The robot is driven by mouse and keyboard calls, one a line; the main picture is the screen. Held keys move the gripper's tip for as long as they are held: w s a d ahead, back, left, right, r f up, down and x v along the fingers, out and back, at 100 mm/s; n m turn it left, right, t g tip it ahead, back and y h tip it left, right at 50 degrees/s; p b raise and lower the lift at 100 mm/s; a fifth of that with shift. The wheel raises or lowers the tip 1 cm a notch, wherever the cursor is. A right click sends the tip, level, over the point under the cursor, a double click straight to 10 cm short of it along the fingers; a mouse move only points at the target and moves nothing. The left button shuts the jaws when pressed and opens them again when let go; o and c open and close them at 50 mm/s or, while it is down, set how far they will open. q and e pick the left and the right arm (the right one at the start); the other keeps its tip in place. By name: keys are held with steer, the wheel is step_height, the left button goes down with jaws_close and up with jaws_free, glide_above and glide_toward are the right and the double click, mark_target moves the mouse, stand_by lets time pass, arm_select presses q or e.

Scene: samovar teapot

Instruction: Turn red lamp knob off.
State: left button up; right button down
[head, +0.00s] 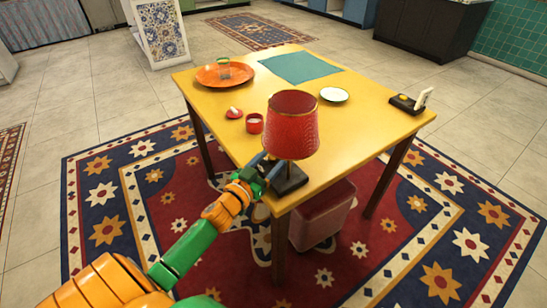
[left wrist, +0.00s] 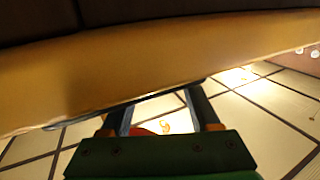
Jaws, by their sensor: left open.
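The red lamp (head: 292,125) stands upright at the near corner of the yellow table (head: 365,117), on a dark square base (head: 291,181). I cannot make out its knob in either view. My left gripper (head: 266,168) is at the near left side of the lamp, just below the shade and close to the base; I cannot tell whether it touches. In the left wrist view its two fingers (left wrist: 160,105) are apart with nothing held between them. A wide yellow-orange band, seemingly the table edge, crosses that view beyond the fingers. My right gripper is not in view.
A red cup (head: 255,123), a small red dish (head: 233,113), an orange plate (head: 218,76), a white saucer (head: 334,95), a teal mat (head: 301,67) and a black box (head: 408,104) rest on the table. A pinkish stool (head: 325,216) stands below.

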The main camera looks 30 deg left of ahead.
arm_select(q)
steer(key=shift+w, duration=0.3)
jaws_close()
steer(key=shift+h, duration=0.3)
